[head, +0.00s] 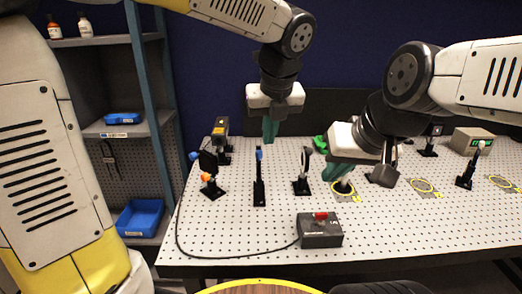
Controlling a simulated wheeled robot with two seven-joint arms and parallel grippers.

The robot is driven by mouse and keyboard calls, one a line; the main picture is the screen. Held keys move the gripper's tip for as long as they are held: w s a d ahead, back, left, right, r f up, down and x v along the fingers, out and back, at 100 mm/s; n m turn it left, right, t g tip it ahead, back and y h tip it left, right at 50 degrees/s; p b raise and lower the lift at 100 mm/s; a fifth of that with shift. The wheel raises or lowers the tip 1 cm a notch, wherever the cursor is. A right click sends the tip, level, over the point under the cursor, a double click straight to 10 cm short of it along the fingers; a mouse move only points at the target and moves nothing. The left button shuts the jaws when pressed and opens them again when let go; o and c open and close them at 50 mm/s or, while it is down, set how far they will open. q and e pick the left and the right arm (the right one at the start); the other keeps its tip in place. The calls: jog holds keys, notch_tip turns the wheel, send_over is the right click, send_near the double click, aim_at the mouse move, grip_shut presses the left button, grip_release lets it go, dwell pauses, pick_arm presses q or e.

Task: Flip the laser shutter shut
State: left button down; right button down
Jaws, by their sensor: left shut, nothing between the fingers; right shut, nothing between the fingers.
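A black flag-like plate on a post (208,162), with a blue tip and an orange knob, stands at the left of the perforated table; it looks like the laser shutter, but I cannot tell its exact position. A yellow and black box (221,128), which looks like the laser, stands just behind it. My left gripper (270,138) is shut and empty, pointing down above and right of the plate, behind a blue-topped post (259,180). My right gripper (334,172) is shut and empty, low over the middle of the table, well right of the plate.
A round optic on a post (303,170) stands between my grippers. A grey box with a red button (320,230) sits in front, its black cable looping left. More mounts (468,172) and a grey case (472,139) are at right. Shelves with blue bins (139,217) stand left.

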pick_arm(q)
send_near(259, 162)
jog(key=shift+s+x, duration=0.15)
jog(key=shift+x, duration=1.05)
jog(key=shift+s+x, duration=0.1)
jog(key=shift+x, duration=1.1)
jog(key=shift+d+f, duration=0.1)
jog(key=w, duration=0.5)
jog(key=shift+w, duration=0.1)
